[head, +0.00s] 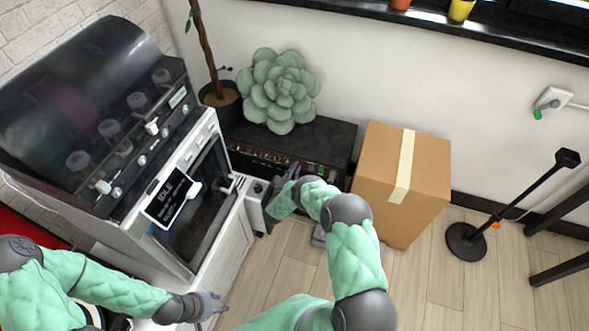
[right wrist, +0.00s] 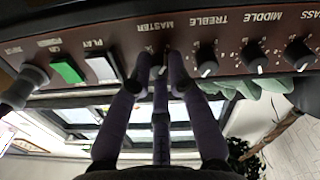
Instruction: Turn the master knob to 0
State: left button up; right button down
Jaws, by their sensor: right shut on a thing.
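The black amplifier (head: 335,140) stands against the wall with its brown control panel facing me. In the right wrist view, the panel (right wrist: 225,18) appears upside down. The word MASTER is printed by the master knob (right wrist: 161,68), which is mostly hidden between the fingers of my right gripper (right wrist: 161,62). The right gripper, also in the head view (head: 288,176), is shut on that knob. The knob's pointer and setting are hidden. My left gripper (head: 218,302) is open and empty, low beside the white cabinet, away from the amplifier.
Treble (right wrist: 207,60), middle (right wrist: 255,60) and bass (right wrist: 298,55) knobs sit beside it. A green switch (right wrist: 68,70), a white switch (right wrist: 101,68) and a plugged jack (right wrist: 30,80) are on the other side. A cardboard box (head: 375,170) and a printer-like machine (head: 205,160) flank the amplifier.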

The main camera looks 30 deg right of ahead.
jog(key=shift+a+f+n, duration=0.1)
jog(key=shift+f+n, duration=0.05)
jog(key=shift+n, duration=0.75)
jog(key=c, duration=1.2)
grip_release()
jog(key=v, duration=1.2)
